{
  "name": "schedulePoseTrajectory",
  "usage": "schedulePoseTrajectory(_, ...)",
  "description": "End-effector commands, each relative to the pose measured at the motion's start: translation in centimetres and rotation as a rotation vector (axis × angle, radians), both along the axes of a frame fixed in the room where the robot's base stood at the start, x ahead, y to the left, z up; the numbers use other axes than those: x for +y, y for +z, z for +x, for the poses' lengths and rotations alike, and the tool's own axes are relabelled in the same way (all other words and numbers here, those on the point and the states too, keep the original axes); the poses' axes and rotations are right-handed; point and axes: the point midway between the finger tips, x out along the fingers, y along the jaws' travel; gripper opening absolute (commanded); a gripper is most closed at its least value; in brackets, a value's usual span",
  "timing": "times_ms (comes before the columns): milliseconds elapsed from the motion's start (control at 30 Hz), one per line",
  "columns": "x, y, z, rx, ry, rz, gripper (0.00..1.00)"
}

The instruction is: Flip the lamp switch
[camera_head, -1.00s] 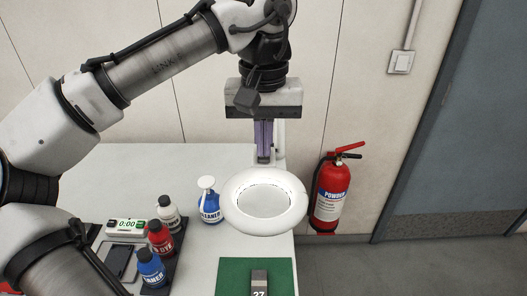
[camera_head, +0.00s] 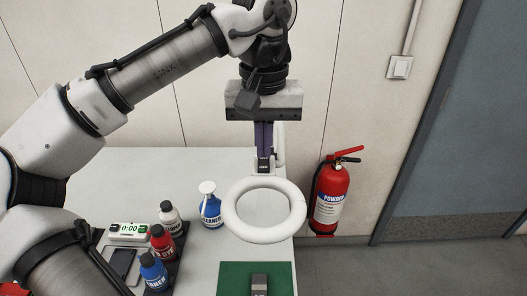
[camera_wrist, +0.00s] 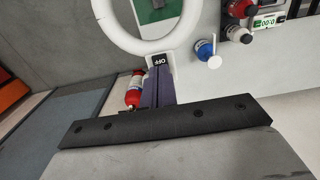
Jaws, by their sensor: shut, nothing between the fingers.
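The lamp is a white ring (camera_head: 232,222) on a white arm at the table's right edge. The ring looks plain white and unlit. A small dark label reading OFF (camera_wrist: 160,59) shows on the lamp's neck in the wrist view. My gripper (camera_head: 264,156) points down over the lamp's neck, behind the ring. Its purple-grey fingers are together and empty. In the wrist view the fingertips (camera_wrist: 158,70) are right at the OFF label; I cannot tell whether they touch it. The switch itself is partly hidden by the fingers.
A blue cleaner spray bottle (camera_head: 210,208) stands left of the ring. Several bottles, a timer (camera_head: 128,231) and a phone lie further left. A green mat (camera_head: 232,278) with a dark block is in front. A red fire extinguisher (camera_head: 330,195) is at right by the wall.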

Motion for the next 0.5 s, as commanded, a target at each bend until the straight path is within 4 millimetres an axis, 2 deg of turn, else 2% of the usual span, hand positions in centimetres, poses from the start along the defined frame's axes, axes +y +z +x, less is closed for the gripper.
schedulePoseTrajectory(500,-0.1,4.1,0.0,0.000,-0.001,-0.001,0.00)
